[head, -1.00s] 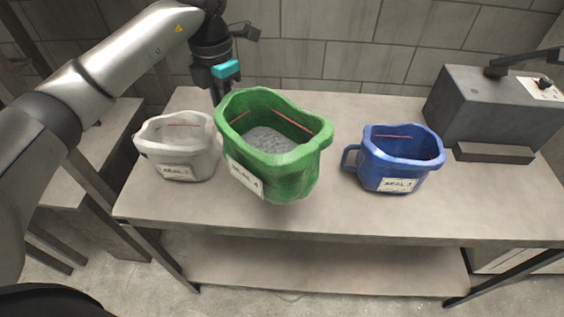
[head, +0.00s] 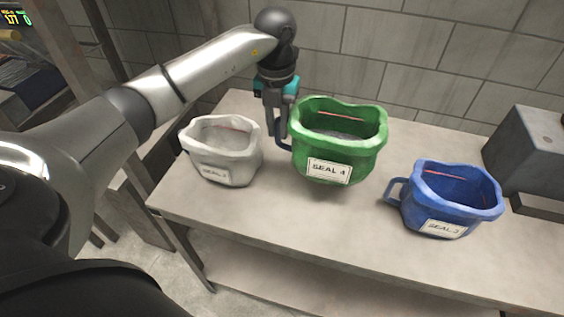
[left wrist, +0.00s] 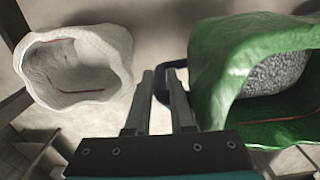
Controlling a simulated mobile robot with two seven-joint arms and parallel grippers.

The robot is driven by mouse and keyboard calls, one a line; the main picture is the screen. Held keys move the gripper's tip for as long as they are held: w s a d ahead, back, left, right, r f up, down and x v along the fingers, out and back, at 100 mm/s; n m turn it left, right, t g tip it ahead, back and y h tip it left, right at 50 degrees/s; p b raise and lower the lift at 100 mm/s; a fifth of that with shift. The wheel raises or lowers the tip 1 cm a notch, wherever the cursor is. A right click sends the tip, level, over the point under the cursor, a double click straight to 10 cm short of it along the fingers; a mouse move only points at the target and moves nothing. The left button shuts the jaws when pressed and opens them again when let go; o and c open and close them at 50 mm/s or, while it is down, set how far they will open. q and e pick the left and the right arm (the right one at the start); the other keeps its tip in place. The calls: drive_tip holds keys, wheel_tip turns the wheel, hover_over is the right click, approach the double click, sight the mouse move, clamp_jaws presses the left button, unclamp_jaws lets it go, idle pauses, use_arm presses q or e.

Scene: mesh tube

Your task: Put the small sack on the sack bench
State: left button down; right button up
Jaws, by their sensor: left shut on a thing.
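A green sack (head: 338,150) labelled SEAL 4, with grey grainy contents, is at the sack bench (head: 232,203), between a white sack (head: 222,165) and a blue sack (head: 440,200). My left gripper (head: 278,138) is shut on the dark handle at the green sack's left side. The green sack is upright with a shadow below it; I cannot tell whether its base touches the bench. In the left wrist view the fingers (left wrist: 163,85) close around the handle, with the green sack (left wrist: 225,60) on the right and the white sack (left wrist: 110,75) apart on the left. My right gripper is out of view.
The blue sack's handle points toward the green sack, with a gap between them. A grey box-shaped machine (head: 525,150) stands at the bench's right end. A block wall (head: 400,60) rises behind. Bare bench top lies in front of the sacks.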

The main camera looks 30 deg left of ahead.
use_arm(q)
wheel_tip(320, 180, down, 10)
drive_tip(key=shift+w+d+f+b, duration=0.1)
drive_tip(key=shift+f+b, duration=0.1)
drive_tip(key=shift+b, duration=0.4)
drive_tip(key=shift+f, duration=0.1)
drive_tip(key=c, duration=0.8)
unclamp_jaws()
wheel_tip(320, 180, up, 12)
drive_tip(key=shift+r+p, duration=0.1)
drive_tip(key=shift+p, duration=0.7)
